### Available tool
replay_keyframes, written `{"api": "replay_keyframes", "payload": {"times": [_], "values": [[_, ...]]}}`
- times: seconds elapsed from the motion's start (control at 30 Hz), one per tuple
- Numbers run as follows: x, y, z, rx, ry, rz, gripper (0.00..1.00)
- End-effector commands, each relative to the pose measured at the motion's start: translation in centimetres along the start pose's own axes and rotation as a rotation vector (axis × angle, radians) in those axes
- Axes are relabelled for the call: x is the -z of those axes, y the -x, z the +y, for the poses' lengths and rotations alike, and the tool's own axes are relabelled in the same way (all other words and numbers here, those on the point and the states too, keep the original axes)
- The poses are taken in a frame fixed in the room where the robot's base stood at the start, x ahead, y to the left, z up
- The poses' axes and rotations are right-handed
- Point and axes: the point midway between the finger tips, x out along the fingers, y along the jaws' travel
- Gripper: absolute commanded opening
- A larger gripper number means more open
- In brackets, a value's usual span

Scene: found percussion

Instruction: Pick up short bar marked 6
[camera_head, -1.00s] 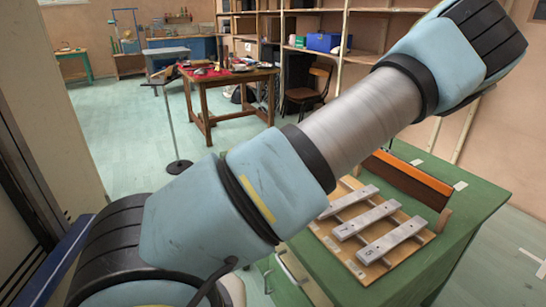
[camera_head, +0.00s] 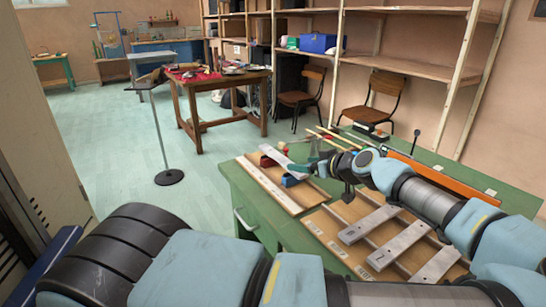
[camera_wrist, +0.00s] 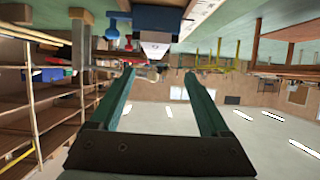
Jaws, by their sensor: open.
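A pale grey bar (camera_head: 286,158) rests across a red block and a blue block on the left board; its mark is unreadable, so I cannot tell whether it is the bar marked 6. My gripper (camera_head: 308,164) is low over the bench at the bar's right end. The wrist view appears upside down. There my gripper (camera_wrist: 159,73) is open and empty, with a teal finger on each side. The pale bar end (camera_wrist: 155,49) shows just beyond the gap between the fingertips, apart from them. Other grey bars (camera_head: 370,223) lie on the right board.
The left board (camera_head: 278,189) and the right board (camera_head: 335,243) lie on the green bench (camera_head: 240,190). An orange-brown strip (camera_head: 440,178) runs behind my arm. Thin sticks (camera_head: 330,137) lie at the back edge. A black-based stand (camera_head: 169,177) is on the floor.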

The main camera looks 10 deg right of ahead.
Motion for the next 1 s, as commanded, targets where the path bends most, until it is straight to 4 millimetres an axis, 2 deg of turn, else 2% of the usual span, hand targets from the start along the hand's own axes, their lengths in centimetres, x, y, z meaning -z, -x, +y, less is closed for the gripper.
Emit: {"api": "replay_keyframes", "payload": {"times": [0.13,0.4,0.63,0.9,1.0], "values": [[0.2,0.0,0.6,-0.018,0.006,0.016,0.8],[0.4,-4.0,0.7,-0.016,0.007,0.014,0.8],[0.5,-5.6,0.7,-0.017,0.006,0.015,0.8],[0.7,-9.4,0.9,-0.016,0.005,0.014,0.8],[0.5,-10.1,1.0,-0.018,0.006,0.014,0.8]]}}
